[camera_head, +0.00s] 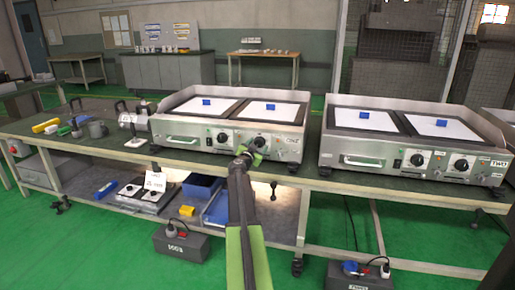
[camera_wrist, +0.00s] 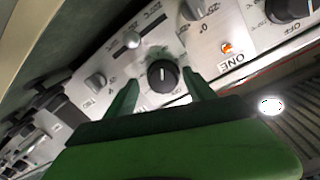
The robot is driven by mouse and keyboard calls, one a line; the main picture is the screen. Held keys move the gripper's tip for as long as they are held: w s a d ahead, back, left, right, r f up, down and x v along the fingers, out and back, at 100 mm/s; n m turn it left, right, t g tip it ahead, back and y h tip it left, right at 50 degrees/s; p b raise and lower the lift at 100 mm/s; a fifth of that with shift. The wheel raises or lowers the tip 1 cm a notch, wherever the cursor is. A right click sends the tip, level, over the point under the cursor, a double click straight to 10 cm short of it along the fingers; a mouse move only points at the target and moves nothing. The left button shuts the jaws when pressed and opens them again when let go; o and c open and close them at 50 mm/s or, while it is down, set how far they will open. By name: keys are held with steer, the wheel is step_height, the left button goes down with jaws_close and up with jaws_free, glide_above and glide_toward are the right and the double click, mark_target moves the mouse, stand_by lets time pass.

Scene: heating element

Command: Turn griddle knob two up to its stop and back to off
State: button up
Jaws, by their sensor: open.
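Two steel griddles stand on the bench in the head view, a left griddle (camera_head: 180,122) and a right griddle (camera_head: 330,147), which bears a TWO plate (camera_head: 499,163). Black knobs sit on both front panels, among them the left griddle's right-hand knob (camera_head: 259,142) and the right griddle's right-hand knob (camera_head: 461,165). My gripper (camera_head: 249,155) is in front of the left griddle's panel. In the wrist view my open gripper (camera_wrist: 160,92) has a black knob (camera_wrist: 162,74) between and beyond its fingertips. Contact is unclear.
An orange lamp (camera_wrist: 226,47) and another black knob (camera_wrist: 290,8) show on the panel in the wrist view. A lower shelf (camera_head: 285,208) holds blue bins (camera_head: 200,187). Grey boxes stand on the green floor (camera_head: 105,250).

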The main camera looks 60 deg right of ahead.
steer(key=v, duration=1.7)
steer(key=shift+p, duration=0.4)
